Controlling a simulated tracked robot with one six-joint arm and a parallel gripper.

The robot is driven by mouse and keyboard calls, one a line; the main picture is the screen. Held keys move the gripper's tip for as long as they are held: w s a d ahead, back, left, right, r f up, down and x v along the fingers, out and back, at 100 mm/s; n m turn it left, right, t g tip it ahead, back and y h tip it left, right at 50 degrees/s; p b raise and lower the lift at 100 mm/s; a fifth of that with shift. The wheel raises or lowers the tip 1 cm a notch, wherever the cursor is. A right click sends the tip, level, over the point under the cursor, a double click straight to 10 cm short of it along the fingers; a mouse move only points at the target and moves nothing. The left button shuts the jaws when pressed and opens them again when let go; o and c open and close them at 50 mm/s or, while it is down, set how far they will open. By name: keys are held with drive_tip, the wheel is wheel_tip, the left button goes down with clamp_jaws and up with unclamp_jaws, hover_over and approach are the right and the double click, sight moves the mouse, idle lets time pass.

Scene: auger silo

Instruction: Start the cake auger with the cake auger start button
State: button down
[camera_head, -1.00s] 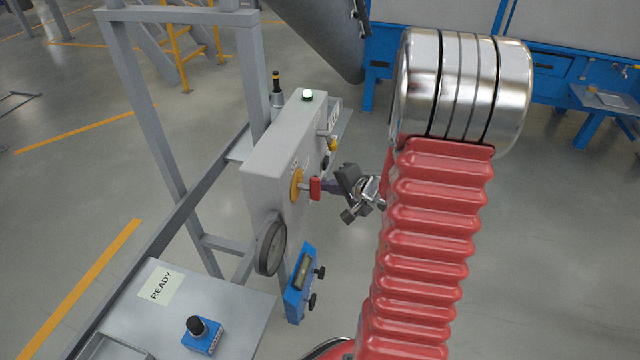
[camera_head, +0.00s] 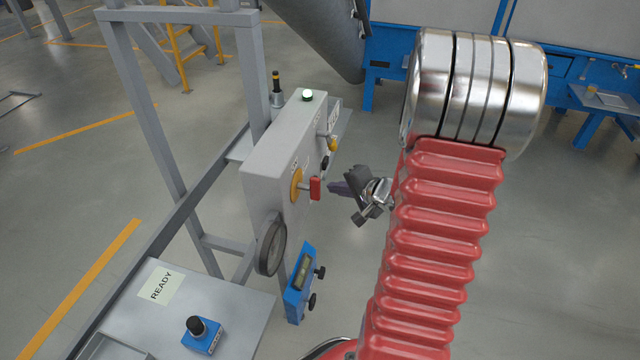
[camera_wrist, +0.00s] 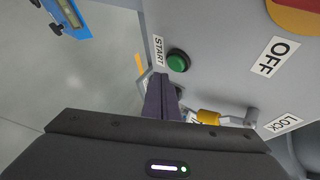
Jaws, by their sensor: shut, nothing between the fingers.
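The green start button (camera_wrist: 178,62) sits in a dark collar on the grey control box, beside a START label (camera_wrist: 159,50) in the wrist view. I cannot make the button out in the head view. My gripper (camera_wrist: 163,80) is shut and empty, its dark purple fingers pointing toward the panel, with the tips just below and left of the button in the wrist picture. In the head view my gripper (camera_head: 333,187) is right of the control box (camera_head: 270,158), close to the red switch handle (camera_head: 316,188). A small gap shows between fingertips and handle.
The red handle has a yellow plate (camera_head: 297,185). OFF (camera_wrist: 274,57) and LOCK (camera_wrist: 283,123) labels and a yellow part (camera_wrist: 208,117) are near the button. A blue device (camera_head: 299,285) hangs below the box. Open floor lies to the right.

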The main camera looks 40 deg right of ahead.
drive_tip(key=s+d, duration=0.2)
drive_tip(key=s, duration=0.1)
drive_tip(key=shift+s+d, duration=0.2)
drive_tip(key=shift+d, duration=0.15)
idle(0.9)
